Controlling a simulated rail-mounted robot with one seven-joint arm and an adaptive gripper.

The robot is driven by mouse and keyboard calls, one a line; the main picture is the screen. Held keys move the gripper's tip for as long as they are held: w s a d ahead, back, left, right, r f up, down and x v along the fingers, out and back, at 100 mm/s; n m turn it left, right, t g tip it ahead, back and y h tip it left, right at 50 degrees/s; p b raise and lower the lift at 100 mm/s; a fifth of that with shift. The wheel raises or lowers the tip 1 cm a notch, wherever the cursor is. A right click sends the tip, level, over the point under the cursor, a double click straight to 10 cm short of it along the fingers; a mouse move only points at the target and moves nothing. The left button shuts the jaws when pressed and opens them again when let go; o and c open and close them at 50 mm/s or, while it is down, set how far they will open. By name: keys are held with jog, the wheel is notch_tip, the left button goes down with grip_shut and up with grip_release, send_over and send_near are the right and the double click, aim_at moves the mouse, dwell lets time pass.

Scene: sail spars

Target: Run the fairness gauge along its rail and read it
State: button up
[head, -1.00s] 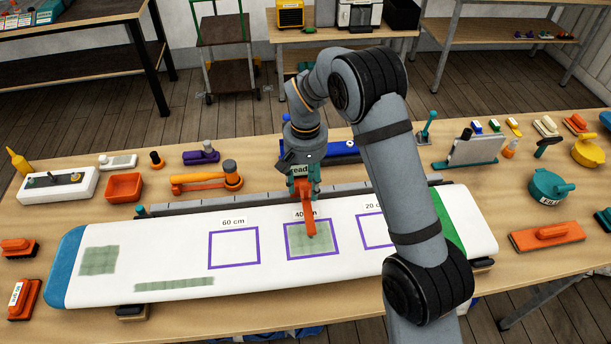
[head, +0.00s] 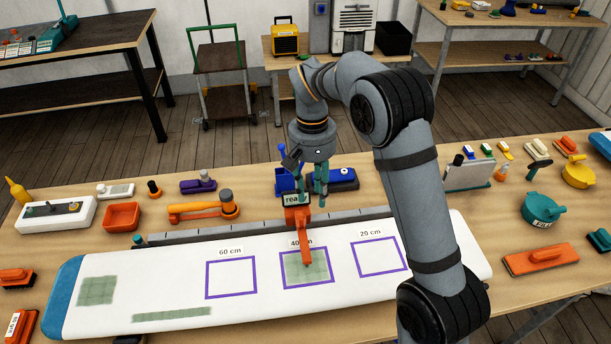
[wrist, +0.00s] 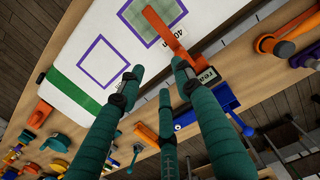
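The fairness gauge (head: 296,214) is an orange slide with a pointed arm and a small display. It stands on the grey rail (head: 225,233) along the board's far edge. Its arm reaches over the 40 cm square (head: 306,268). The display (head: 294,199) shows letters starting "rea"; the rest is unreadable. My gripper (head: 315,192) is just above and behind the gauge's display end. In the wrist view, its teal fingers (wrist: 156,86) are spread with nothing between them. The gauge's orange arm (wrist: 166,36) lies beyond the fingertips, apart from them.
The white board (head: 130,287) also carries 60 cm (head: 231,278) and 20 cm (head: 379,257) squares. A blue block plane-like tool (head: 342,180) lies behind the gauge. An orange-handled tool (head: 200,211) and an orange tray (head: 122,217) lie left of it on the bench.

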aim_at(301, 215)
jog(key=shift+t, duration=0.4)
jog(key=a+f, duration=0.1)
jog(key=w+a+f, duration=0.1)
jog(key=a+f, duration=0.1)
jog(key=shift+w+a+f+b, duration=0.1)
jog(key=shift+w+a+b, duration=0.2)
notch_tip(301, 215, down, 8)
jog(key=b, duration=0.6)
jog(key=shift+d, duration=0.15)
jog(key=shift+r, duration=0.25)
jog(key=shift+c, duration=0.9)
jog(key=c, duration=0.6)
jog(key=o, duration=1.1)
jog(key=shift+c, duration=0.2)
